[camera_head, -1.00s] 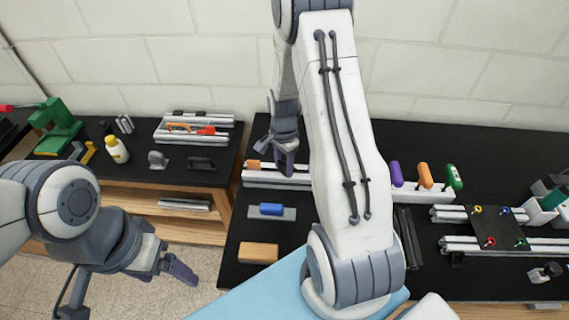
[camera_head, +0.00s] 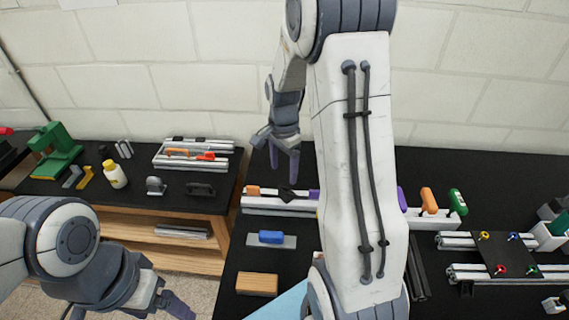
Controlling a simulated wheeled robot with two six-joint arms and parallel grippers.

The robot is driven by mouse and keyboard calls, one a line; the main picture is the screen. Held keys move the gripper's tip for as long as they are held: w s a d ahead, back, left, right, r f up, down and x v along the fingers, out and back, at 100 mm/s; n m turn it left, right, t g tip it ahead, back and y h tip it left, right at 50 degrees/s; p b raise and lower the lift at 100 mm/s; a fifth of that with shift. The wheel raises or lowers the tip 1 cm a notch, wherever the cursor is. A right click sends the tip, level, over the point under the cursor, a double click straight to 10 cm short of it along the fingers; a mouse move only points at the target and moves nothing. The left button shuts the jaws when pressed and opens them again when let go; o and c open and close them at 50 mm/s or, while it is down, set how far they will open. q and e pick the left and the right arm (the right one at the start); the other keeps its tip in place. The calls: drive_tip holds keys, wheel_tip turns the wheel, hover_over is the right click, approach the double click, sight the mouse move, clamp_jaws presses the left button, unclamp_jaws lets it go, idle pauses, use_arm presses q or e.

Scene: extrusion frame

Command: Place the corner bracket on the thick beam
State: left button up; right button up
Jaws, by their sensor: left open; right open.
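The thick beam (camera_head: 268,203) is a silver extrusion lying across the black table, left of my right arm, which hides its right part. A small dark piece, which looks like the corner bracket (camera_head: 288,194), sits on top of this beam; its exact seating is too small to tell. My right gripper (camera_head: 284,160) is open and empty, pointing down above and behind the bracket in the picture, apart from it. My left gripper (camera_head: 176,302) is open at the lower left, over the floor and away from the beam.
An orange block (camera_head: 253,191) and a purple piece (camera_head: 314,195) flank the bracket. A blue-handled tool (camera_head: 271,237) and wooden block (camera_head: 257,284) lie in front. Handles (camera_head: 428,201) and a plate on rails (camera_head: 500,256) stand right. A side bench (camera_head: 130,195) holds tools.

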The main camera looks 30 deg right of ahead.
drive_tip(key=s+a+r+n, duration=0.35)
drive_tip(key=a+n, duration=0.25)
drive_tip(key=a, duration=0.3)
drive_tip(key=s+a+r+n, duration=0.3)
drive_tip(key=s+a+n, duration=0.15)
drive_tip(key=a, duration=0.45)
drive_tip(key=s+a+n, duration=0.4)
drive_tip(key=s+n, duration=0.2)
drive_tip(key=s, duration=0.1)
drive_tip(key=s+a+n+y, duration=0.1)
drive_tip(key=s+a+n, duration=0.3)
drive_tip(key=s+n, duration=0.3)
drive_tip(key=shift+r, duration=0.3)
drive_tip(key=shift+s+d, duration=0.1)
